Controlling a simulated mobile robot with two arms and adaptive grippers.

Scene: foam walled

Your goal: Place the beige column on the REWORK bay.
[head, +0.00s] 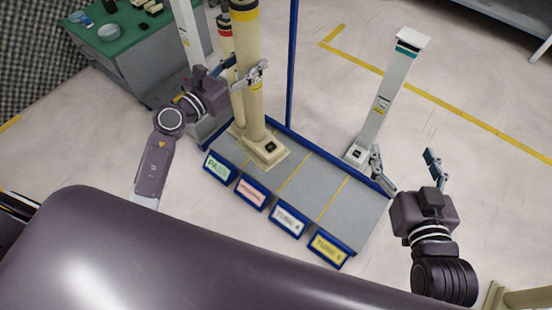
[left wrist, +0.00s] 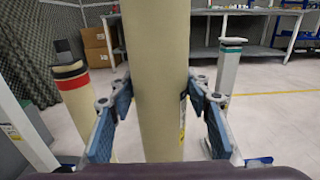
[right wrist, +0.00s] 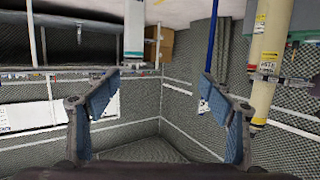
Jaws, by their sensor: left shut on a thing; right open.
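The beige column (head: 246,95) has a yellow and black band near its top and a square base plate. My left gripper (head: 246,70) is shut around its shaft; the left wrist view shows the shaft (left wrist: 160,85) between both fingers. The column looks roughly upright, with its base over the left part of the grey platform (head: 315,180), near the line between the green and red signs. I cannot tell whether the base touches the platform. The red sign (head: 251,192) is blurred, so REWORK cannot be read. My right gripper (head: 404,162) is open and empty, right of the platform.
A second column with a red band (head: 225,45) stands close behind the held one. A white column (head: 387,95) stands by the platform's right end. A blue post (head: 292,60) rises at the platform's back. A green-topped bench (head: 125,40) is at upper left. Open floor lies right.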

